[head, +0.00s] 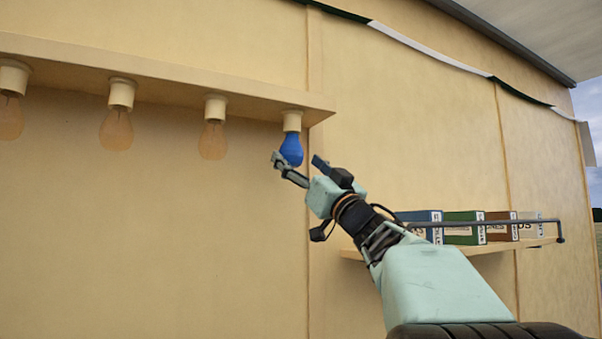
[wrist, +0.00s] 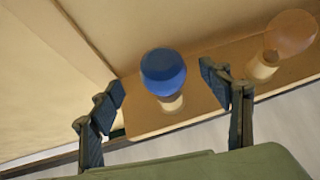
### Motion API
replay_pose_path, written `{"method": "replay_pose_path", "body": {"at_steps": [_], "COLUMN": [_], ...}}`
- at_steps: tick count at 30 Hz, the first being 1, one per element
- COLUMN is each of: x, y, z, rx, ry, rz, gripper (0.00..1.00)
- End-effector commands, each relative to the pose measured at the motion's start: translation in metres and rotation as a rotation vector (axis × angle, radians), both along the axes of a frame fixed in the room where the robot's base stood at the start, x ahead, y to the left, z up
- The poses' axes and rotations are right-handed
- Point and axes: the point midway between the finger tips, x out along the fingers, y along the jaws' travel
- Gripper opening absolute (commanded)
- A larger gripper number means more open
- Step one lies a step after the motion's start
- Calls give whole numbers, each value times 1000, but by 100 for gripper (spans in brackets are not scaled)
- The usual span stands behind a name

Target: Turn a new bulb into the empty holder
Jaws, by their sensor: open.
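A blue bulb (head: 291,148) hangs neck up in the rightmost holder (head: 292,121), under the end of the beam (head: 180,85). The blue bulb (wrist: 163,70) and its pale holder (wrist: 172,103) also show in the wrist view. My gripper (head: 298,162) is open just below and to the right of the bulb. In the wrist view the bulb appears between the spread fingers of my gripper (wrist: 160,88), and no finger clearly touches it. How far the bulb is turned in cannot be told.
Several amber bulbs, such as this one (head: 212,141), hang in holders along the beam to the left. A railed shelf (head: 530,241) at right carries several boxes, including a blue one (head: 418,218) and a green one (head: 463,217). The wall below the beam is clear.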

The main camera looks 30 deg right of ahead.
Motion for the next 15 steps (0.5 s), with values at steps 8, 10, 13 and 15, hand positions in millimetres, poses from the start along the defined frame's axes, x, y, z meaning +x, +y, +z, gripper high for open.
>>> {"method": "replay_pose_path", "body": {"at_steps": [8,10,13,15], "x": [-2,-2,-3,-3], "y": [6,6,7,7], "z": [-4,-4,-3,-3], "rx": [-1,0,0,-1], "ry": [-2,-2,-4,-5], "rz": [-127,-157,-194,-220], "gripper": [71,71,71,71]}}
